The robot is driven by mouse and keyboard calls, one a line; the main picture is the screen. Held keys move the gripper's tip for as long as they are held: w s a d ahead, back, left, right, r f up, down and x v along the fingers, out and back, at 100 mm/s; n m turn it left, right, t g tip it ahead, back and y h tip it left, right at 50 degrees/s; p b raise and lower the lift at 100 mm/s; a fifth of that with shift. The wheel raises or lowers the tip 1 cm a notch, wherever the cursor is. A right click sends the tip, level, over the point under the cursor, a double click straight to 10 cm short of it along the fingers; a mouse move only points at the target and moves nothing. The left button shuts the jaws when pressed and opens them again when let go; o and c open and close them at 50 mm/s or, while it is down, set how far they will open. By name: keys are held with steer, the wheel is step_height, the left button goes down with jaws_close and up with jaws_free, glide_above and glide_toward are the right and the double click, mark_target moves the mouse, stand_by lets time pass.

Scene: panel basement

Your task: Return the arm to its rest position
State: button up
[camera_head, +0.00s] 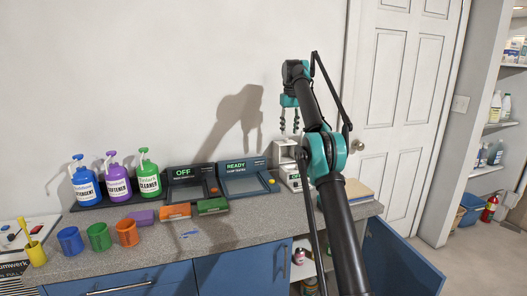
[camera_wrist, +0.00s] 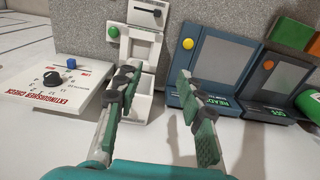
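My gripper (camera_head: 289,125) hangs at the end of my raised arm, above the back right part of the counter, with its fingers pointing down. In the wrist view its two fingers (camera_wrist: 154,90) are apart with nothing between them. In that view a white stand with a green button (camera_wrist: 140,60) lies beyond the fingers, and the READY panel (camera_wrist: 228,62) is to their right. In the head view the white stand (camera_head: 284,152) is below the gripper, partly hidden by my arm.
The counter (camera_head: 150,262) holds pump bottles (camera_head: 118,180), coloured cups (camera_head: 99,236), sponges (camera_head: 175,211), the OFF panel (camera_head: 192,183) and READY panel (camera_head: 248,178). An open blue cabinet door (camera_head: 400,262) juts out at the right. A white door (camera_head: 398,100) stands behind my arm.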

steer(key=shift+s+d, duration=0.2)
steer(key=shift+s, duration=0.15)
steer(key=s+d+f+m+t, duration=0.1)
steer(key=s+d+f, duration=0.1)
steer(key=s+f, duration=0.8)
steer(key=s+d+f+m+t, duration=0.1)
steer(key=s+f, duration=1)
steer(key=s, duration=1.4)
steer(key=s+d+f+m+t, duration=0.1)
steer(key=s+d+f, duration=0.3)
steer(key=s+f, duration=0.7)
steer(key=s+t, duration=0.1)
steer(key=s, duration=0.5)
steer(key=shift+s+m, duration=0.15)
steer(key=shift+m, duration=0.15)
